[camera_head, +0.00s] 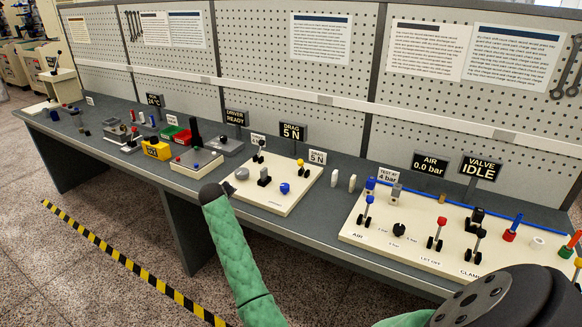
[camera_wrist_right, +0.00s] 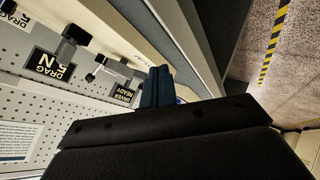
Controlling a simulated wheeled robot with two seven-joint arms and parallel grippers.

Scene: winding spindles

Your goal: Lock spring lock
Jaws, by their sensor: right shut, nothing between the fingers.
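No part in view is labelled as a spring lock, and I cannot tell which one it is. The middle cream panel (camera_head: 258,199) carries a grey round knob (camera_head: 241,173), a black block (camera_head: 264,177), a blue knob (camera_head: 284,188), a black-tipped lever (camera_head: 259,151) and a yellow-tipped lever (camera_head: 300,164). A green arm reaches up from the bottom of the head view to a dark end near this panel's left front corner. In the right wrist view my right gripper (camera_wrist_right: 157,74) is shut and empty, with dark blue fingers together. My left gripper is not in view.
The right panel (camera_head: 350,233) holds several levers and knobs. A small panel (camera_head: 185,165), a yellow box (camera_head: 157,150) and small bins stand left of the middle panel. Signs reading DRAG 5 N (camera_head: 292,132) and DRIVER READY (camera_head: 236,117) stand behind. Pegboard closes the back.

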